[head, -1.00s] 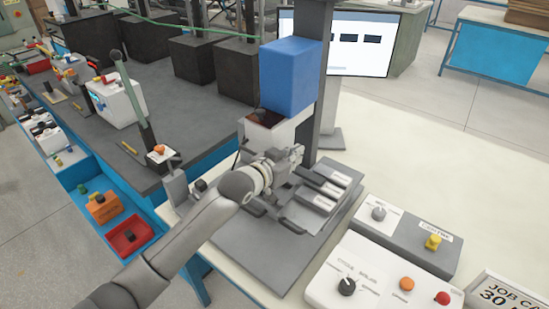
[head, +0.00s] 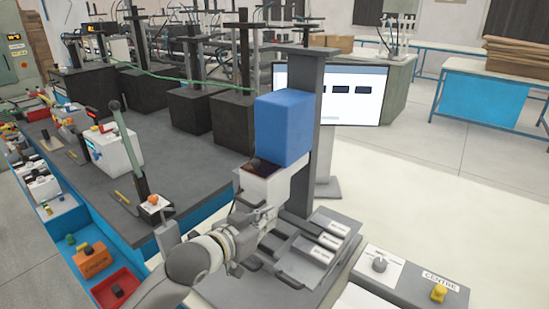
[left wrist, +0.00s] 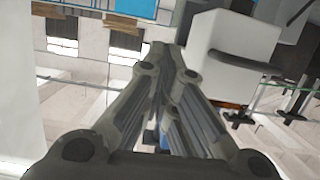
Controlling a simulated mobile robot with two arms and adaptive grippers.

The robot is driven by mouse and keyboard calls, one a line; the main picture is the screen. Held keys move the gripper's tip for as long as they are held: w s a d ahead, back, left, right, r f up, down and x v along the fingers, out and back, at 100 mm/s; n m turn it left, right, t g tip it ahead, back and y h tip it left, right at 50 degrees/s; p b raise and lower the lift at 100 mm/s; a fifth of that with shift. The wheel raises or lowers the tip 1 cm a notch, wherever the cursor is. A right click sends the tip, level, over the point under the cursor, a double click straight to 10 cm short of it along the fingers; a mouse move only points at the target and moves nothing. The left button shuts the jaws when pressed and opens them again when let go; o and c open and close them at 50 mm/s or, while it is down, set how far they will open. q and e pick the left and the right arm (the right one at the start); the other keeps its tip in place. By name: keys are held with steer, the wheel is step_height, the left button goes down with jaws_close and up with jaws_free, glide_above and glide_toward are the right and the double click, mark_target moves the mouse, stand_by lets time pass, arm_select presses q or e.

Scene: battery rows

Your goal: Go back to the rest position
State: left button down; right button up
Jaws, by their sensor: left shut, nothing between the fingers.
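My left arm comes in from the lower left of the head view. My left gripper (head: 266,214) is shut and empty, in front of the white lower part of the blue-topped press (head: 284,130). It hangs over the left side of the grey base plate (head: 218,291); I cannot tell whether it touches anything. In the left wrist view the fingers (left wrist: 168,52) come together with nothing between them. My right gripper is in neither view.
Labelled grey blocks (head: 318,246) with dark handles lie right of the gripper. A grey control box (head: 408,284) with a knob and a yellow button stands at the lower right. A lever stand (head: 153,205) is on the left. A screen (head: 350,95) stands behind.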

arm_select(q)
steer(key=s+a+f+n+g+y, duration=0.1)
steer(key=s+a+f+g+y, duration=0.15)
steer(key=s+f, duration=0.45)
steer(key=s+a+f+n+g+y, duration=0.15)
steer(key=s+a+f, duration=0.25)
steer(key=s+f, duration=0.4)
steer(key=s+a+f+n+g+y, duration=0.15)
steer(key=s+a+f, duration=0.35)
steer(key=s, duration=0.5)
steer(key=s+a+f+n+g+y, duration=0.1)
steer(key=s+a+f+g+y, duration=0.15)
steer(key=s+a, duration=0.55)
step_height(320, 180, down, 25)
steer(key=s+d+g, duration=0.2)
steer(key=s+a+f+g, duration=0.1)
steer(key=s+a+f, duration=0.2)
steer(key=s+f, duration=1.4)
steer(key=shift+s+y, duration=0.15)
steer(key=shift+y, duration=0.25)
